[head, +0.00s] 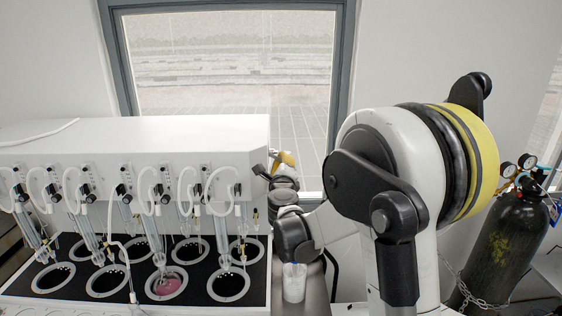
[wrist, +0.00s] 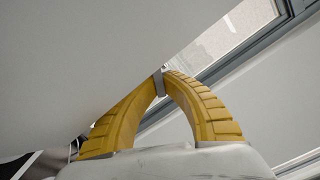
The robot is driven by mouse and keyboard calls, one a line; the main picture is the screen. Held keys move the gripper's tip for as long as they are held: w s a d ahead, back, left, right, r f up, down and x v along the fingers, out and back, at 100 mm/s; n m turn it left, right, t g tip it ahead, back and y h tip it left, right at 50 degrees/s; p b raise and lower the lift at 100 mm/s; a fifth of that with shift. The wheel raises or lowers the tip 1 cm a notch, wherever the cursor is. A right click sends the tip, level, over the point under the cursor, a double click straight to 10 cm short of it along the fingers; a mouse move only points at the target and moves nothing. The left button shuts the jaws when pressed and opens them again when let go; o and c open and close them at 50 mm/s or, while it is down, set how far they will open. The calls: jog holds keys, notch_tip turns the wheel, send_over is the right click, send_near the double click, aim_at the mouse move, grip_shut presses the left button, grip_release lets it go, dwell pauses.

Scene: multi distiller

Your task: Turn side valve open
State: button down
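My gripper (wrist: 159,76) has two yellow ribbed fingers that arch together, their tips almost meeting in the wrist view. A small grey piece (wrist: 158,84) sits between the tips; it looks like the side valve's handle, but most of it is hidden. The white side panel of the distiller (wrist: 80,60) lies close beside the fingers. In the head view, my gripper (head: 285,158) is at the right end of the white distiller (head: 150,135). A small dark fitting (head: 259,169) shows beside it there. My wrist and arm hide much of that side.
Several glass tubes and round heating wells (head: 166,286) fill the distiller's front. A clear container (head: 294,282) stands below my wrist. A dark gas cylinder (head: 503,250) with gauges is at the right. A window (head: 230,80) is behind.

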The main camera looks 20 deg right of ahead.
dwell(0.3)
jog(key=n, duration=0.1)
jog(key=n+b, duration=0.1)
jog(key=shift+s+d+r+n, duration=0.1)
jog(key=shift+d+r+n, duration=0.05)
jog(key=shift+r+n, duration=0.25)
jog(key=shift+r+n+b, duration=0.2)
jog(key=shift+n, duration=0.55)
jog(key=shift+r+n+b, duration=0.2)
jog(key=shift+n, duration=0.55)
jog(key=c, duration=1.5)
grip_release()
jog(key=shift+r, duration=0.1)
jog(key=v, duration=1.2)
